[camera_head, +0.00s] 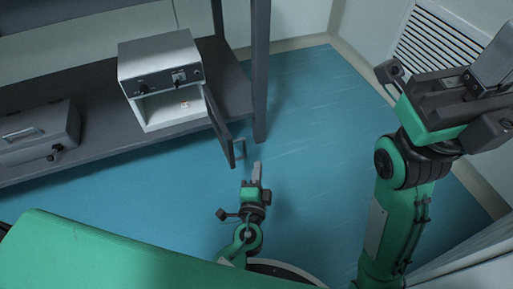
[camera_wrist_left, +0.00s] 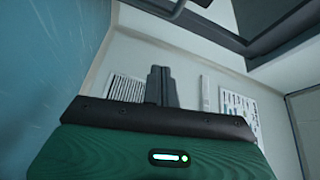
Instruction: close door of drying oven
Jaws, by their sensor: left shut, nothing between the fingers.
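The drying oven (camera_head: 160,60) is a white box with a dark control panel, standing on a grey shelf. Its door (camera_head: 218,125) is open, swung out from the oven's right side, and the lit interior shows. The door handle (camera_head: 240,148) is at the door's free end. My left gripper (camera_head: 257,168) is shut and empty, just below and right of the handle, apparently apart from it. In the left wrist view its fingers (camera_wrist_left: 160,85) are together, with a grey handle-like bar (camera_wrist_left: 165,9) at the top edge. My right gripper (camera_head: 490,75) is at the right, its fingertips unclear.
A grey case (camera_head: 38,132) sits on the shelf (camera_head: 95,118) left of the oven. A dark upright post (camera_head: 260,70) stands right of the oven, behind the door. Blue floor (camera_head: 310,110) is clear right of the door. A vent (camera_head: 440,40) is on the wall.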

